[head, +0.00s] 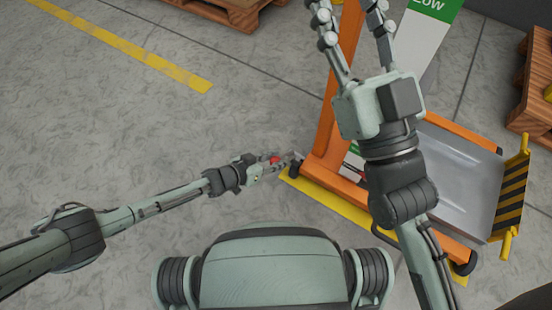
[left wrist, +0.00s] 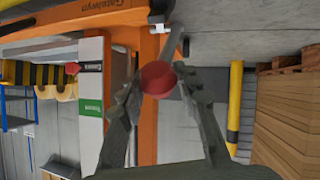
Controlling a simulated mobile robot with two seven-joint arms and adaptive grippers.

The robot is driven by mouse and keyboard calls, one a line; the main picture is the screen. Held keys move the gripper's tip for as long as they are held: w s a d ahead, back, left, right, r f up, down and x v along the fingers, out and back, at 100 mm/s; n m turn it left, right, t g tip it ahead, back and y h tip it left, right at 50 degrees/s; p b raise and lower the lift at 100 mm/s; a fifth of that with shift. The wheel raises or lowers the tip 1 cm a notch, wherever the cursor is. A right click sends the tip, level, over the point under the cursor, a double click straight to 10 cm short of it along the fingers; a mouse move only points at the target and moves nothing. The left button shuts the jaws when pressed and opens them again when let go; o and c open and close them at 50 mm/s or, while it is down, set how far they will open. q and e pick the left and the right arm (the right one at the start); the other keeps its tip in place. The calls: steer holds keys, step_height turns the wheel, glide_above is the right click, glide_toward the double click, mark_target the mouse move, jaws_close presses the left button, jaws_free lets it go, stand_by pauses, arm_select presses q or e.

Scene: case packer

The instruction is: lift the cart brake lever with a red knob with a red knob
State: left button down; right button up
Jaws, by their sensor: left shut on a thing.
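The cart brake lever's red knob (head: 274,160) shows in the head view, low beside the orange cart (head: 325,125). My left gripper (head: 282,160) reaches it from the left and is shut on it. In the left wrist view the red knob (left wrist: 158,78) sits between the two fingers of my left gripper (left wrist: 160,88). A grey lever bar (left wrist: 174,42) runs up in the picture from the knob, beside the orange frame. The fingers partly cover the knob in the head view. My right gripper (head: 352,28) is open and empty, above the cart.
The cart has a grey tray (head: 460,180) and a yellow-black striped end plate (head: 512,185). A green and white sign (head: 428,30) stands behind it. Wooden pallets (head: 225,12) lie at the back. The floor on the left is clear, with a yellow line (head: 130,48).

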arm_select(q)
steer(key=shift+w+d+r, duration=0.15)
steer(key=shift+d+r, duration=0.05)
steer(key=shift+r, duration=0.05)
steer(key=c, duration=1.2)
jaws_free()
steer(key=shift+o, duration=0.7)
steer(key=shift+a+f, duration=0.1)
steer(key=shift+f, duration=0.1)
steer(key=v, duration=1.2)
steer(key=shift+s, duration=0.25)
